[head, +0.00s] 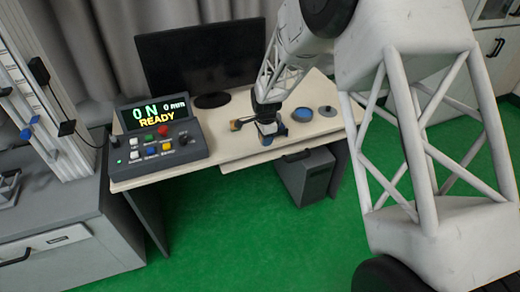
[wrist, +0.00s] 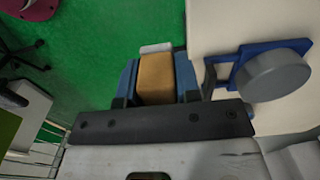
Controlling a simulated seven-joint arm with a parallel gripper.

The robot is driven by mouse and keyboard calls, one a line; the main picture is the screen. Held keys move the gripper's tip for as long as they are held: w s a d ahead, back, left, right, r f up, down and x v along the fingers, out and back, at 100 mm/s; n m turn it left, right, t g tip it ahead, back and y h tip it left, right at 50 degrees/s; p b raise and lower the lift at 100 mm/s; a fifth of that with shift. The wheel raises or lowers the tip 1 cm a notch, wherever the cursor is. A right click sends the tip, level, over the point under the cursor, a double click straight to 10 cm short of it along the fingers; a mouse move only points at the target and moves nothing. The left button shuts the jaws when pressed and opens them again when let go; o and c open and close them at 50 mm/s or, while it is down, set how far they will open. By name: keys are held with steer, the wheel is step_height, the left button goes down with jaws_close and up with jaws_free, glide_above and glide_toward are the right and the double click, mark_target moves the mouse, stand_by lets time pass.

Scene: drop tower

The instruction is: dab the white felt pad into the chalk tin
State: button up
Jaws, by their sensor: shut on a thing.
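My gripper (head: 268,132) is low over the front part of the desk in the head view. In the wrist view my gripper (wrist: 158,82) is shut on a tan block (wrist: 157,78) between its blue fingers. A white pad (wrist: 157,48), seemingly the felt, shows at the block's far end. A round blue-rimmed dish (head: 302,115), likely the chalk tin, stands on the desk just right of the gripper, apart from it. I cannot make out its inside clearly. The held block is mostly hidden in the head view.
A control box (head: 158,140) reading READY stands at the desk's left. A monitor (head: 200,60) is behind. A small brown item (head: 237,124) lies left of the gripper, a grey disc (head: 327,110) right. A grey cylinder (wrist: 275,76) over a blue plate shows in the wrist view.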

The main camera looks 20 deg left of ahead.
steer(key=w, duration=0.5)
steer(key=w+d+r, duration=0.1)
steer(key=w, duration=0.9)
steer(key=shift+w+d+r, duration=0.35)
steer(key=shift+d, duration=0.05)
steer(key=r, duration=0.1)
glide_above(304, 113)
steer(key=shift+s+r, duration=0.1)
steer(key=shift+f, duration=2.95)
steer(key=shift+f, duration=0.7)
steer(key=shift+r, duration=0.1)
steer(key=shift+r, duration=3.5)
